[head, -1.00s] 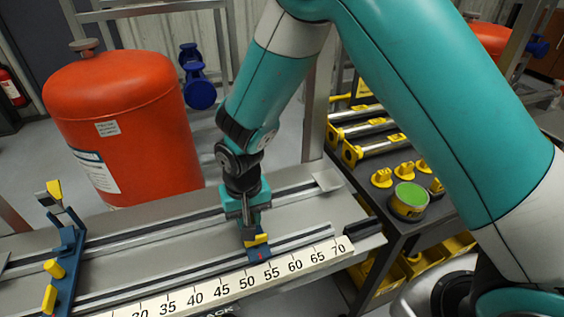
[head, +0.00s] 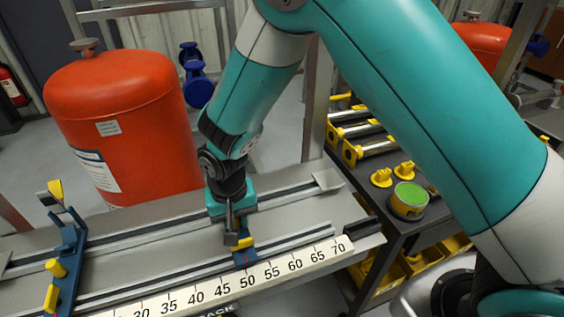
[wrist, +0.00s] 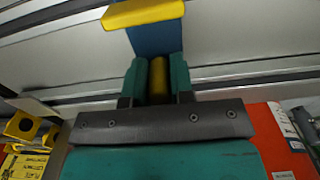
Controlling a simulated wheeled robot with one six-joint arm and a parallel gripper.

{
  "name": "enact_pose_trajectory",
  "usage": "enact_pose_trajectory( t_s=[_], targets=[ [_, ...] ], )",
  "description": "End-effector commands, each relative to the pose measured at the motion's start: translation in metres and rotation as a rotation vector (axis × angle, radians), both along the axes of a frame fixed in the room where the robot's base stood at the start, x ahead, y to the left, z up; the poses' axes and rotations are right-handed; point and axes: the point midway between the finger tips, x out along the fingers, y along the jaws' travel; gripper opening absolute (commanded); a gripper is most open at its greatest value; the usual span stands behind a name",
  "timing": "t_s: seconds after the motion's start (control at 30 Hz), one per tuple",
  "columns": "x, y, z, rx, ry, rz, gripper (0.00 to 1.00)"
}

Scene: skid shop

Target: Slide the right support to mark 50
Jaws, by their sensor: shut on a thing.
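The right support (head: 245,256) is a blue block with yellow parts and a small red pointer on its front end. It sits across the rails just behind the scale (head: 195,296), with the pointer close to mark 50. My gripper (head: 231,222) is shut on this support from above. In the wrist view my gripper's teal fingers (wrist: 158,82) close on a yellow post of the support, whose blue body (wrist: 155,38) and yellow pad (wrist: 143,12) show beyond. The fingertips are partly hidden in the head view.
The left support (head: 67,262), blue with yellow pads, stands across the rails at left. An orange tank (head: 125,130) is behind the bench. A dark cart with yellow parts and a green-topped tin (head: 409,199) is at right. The rails between the supports are clear.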

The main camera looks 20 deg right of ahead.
Motion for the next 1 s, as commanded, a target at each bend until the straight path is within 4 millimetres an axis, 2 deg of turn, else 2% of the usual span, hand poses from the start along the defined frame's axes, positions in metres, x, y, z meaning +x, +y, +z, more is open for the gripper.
enact_pose_trajectory(
  t_s=[0.5,0.87,0.9,1.0],
  targets=[
    [0.0,0.011,0.001,0.003,-0.002,0.002,0.01],
    [0.0,0.011,0.001,0.003,-0.002,0.002,0.01],
    [0.0,0.011,0.001,0.003,-0.002,0.002,0.29],
    [0.0,0.011,0.001,0.002,-0.002,0.001,0.47]
  ],
)
